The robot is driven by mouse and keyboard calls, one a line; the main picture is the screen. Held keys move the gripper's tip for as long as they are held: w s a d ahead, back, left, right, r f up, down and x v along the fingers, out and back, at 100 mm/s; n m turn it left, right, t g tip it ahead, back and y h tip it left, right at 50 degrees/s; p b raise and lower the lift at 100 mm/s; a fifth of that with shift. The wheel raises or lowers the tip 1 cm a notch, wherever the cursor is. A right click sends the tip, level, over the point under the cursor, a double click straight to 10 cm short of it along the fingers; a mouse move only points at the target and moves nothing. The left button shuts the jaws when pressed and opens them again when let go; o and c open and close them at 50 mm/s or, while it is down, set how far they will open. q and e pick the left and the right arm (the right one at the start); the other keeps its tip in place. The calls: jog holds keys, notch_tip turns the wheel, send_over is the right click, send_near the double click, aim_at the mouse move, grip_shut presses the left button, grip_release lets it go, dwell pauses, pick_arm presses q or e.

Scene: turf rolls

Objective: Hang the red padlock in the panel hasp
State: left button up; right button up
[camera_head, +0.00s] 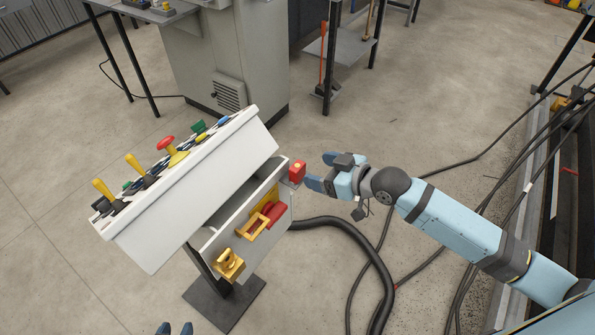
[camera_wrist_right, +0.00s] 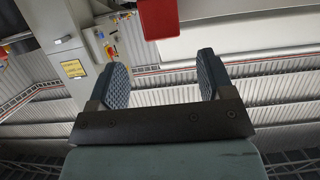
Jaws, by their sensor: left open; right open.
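A red block that looks like the red padlock (camera_head: 297,171) is at the right end of the control panel (camera_head: 190,190). Its shackle cannot be made out. My right gripper (camera_head: 321,171) is open and just right of it, fingers pointing at it. In the right wrist view the red body (camera_wrist_right: 158,18) shows at the top, beyond the open fingers (camera_wrist_right: 158,80); nothing is gripped. A yellow frame that looks like the hasp (camera_head: 254,226) is on the panel's front, beside a red switch part (camera_head: 270,213). My left gripper (camera_head: 175,328) is open at the bottom edge, only its fingertips visible.
A yellow brass-like fitting (camera_head: 229,264) sticks out low on the panel front. Yellow levers and a red mushroom button (camera_head: 167,143) stand on the sloped top. A thick black hose (camera_head: 362,250) runs below my right arm. The floor left of the panel is clear.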

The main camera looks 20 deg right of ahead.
aim_at(300, 166)
jog(key=shift+x, duration=3.55)
jog(key=shift+s+a, duration=0.1)
jog(key=shift+a, duration=0.05)
jog(key=c, duration=1.1)
pick_arm(q)
jog(key=shift+d+r, duration=0.1)
jog(key=shift+r, duration=0.1)
pick_arm(e)
jog(key=shift+o, duration=0.2)
